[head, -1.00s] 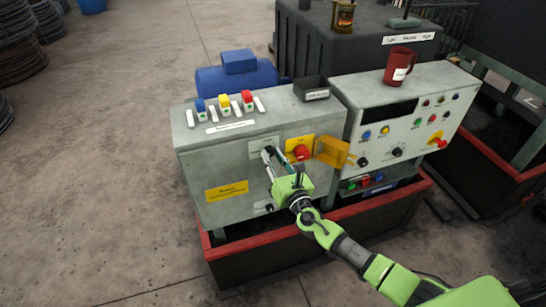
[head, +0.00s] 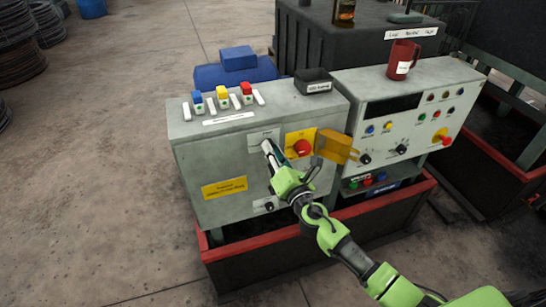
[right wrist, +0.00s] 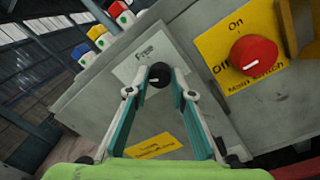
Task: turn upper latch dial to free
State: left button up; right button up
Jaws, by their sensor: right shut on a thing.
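The upper latch dial (right wrist: 159,75) is a small black knob with a white mark, below the word "Free" on a pale plate (right wrist: 143,54) on the front of the grey cabinet (head: 200,160). In the right wrist view my right gripper (right wrist: 160,78) is shut on this dial, one fingertip on each side. In the head view my right gripper (head: 270,148) reaches the same plate and hides the dial. A lower black dial (head: 268,206) sits on another pale plate beneath. My left gripper does not show.
A red main switch (head: 303,148) on a yellow plate is right of the dial, with an open yellow flap (head: 336,147) beside it. Blue, yellow and red blocks (head: 221,91) stand on the cabinet top. A control panel (head: 400,110) stands to the right.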

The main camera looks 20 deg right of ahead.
jog(key=m+b, duration=0.3)
jog(key=m, duration=0.2)
jog(key=shift+f+m+h, duration=0.15)
jog(key=shift+m+h, duration=0.15)
jog(key=shift+m, duration=0.1)
jog(key=m+b, duration=0.1)
jog(key=m, duration=0.2)
jog(key=shift+m, duration=1.6)
jog(key=o, duration=1.1)
jog(key=shift+s, duration=0.1)
jog(key=s, duration=1.1)
jog(key=shift+s+d+f, duration=0.2)
jog(key=shift+s+f, duration=0.15)
jog(key=shift+s, duration=0.05)
jog(key=shift+f, duration=0.1)
